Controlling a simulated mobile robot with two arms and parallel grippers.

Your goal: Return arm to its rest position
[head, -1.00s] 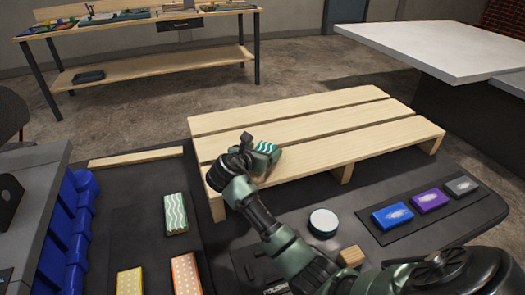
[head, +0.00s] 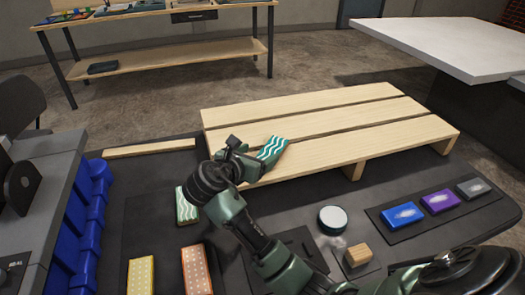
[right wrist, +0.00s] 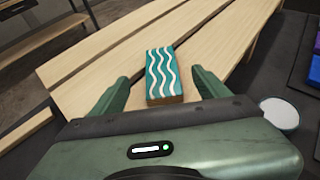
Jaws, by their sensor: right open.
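A teal block with white wavy lines (head: 271,150) lies on the near left part of the wooden pallet (head: 340,135). My right gripper (head: 243,158) is just left of it in the head view, with my arm reaching up from the lower right. In the right wrist view, the fingers (right wrist: 160,77) are open and spread wide. The wavy block (right wrist: 163,72) shows in the gap ahead of them, with room on both sides. My left gripper is not in view.
Another wavy block (head: 186,208) lies on the dark mat, partly behind my wrist. Yellow (head: 141,276) and orange (head: 196,270) blocks lie nearer. A round white-topped puck (head: 333,219), a wooden block (head: 358,255) and blue, purple and grey blocks sit right. Blue bins (head: 85,215) line the left.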

